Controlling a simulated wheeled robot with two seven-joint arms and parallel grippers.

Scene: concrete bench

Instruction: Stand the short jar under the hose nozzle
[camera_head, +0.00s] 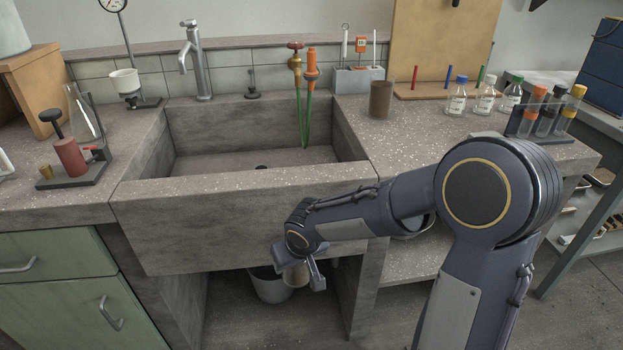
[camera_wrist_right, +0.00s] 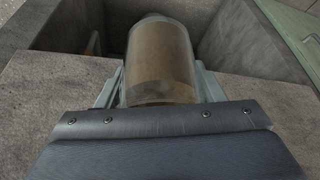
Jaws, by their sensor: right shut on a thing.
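My right gripper (camera_head: 299,270) is in front of the sink, below its front rim, shut on a tan, see-through jar (camera_wrist_right: 160,58). Only a small part of this jar (camera_head: 297,275) shows in the head view. It looks like the short jar, though its full height is hard to judge. A green hose (camera_head: 303,125) hangs in a loop into the sink from a brass tap with a red handle (camera_head: 296,62). An orange piece (camera_head: 311,68), apparently the hose nozzle, is beside the tap. My left gripper is out of view.
The stone sink (camera_head: 240,200) has a high front wall between gripper and hose. A pale bucket (camera_head: 268,290) stands behind the gripper under the sink. A brown jar (camera_head: 381,100), bottles (camera_head: 485,97) and a tube rack (camera_head: 545,120) stand on the right bench.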

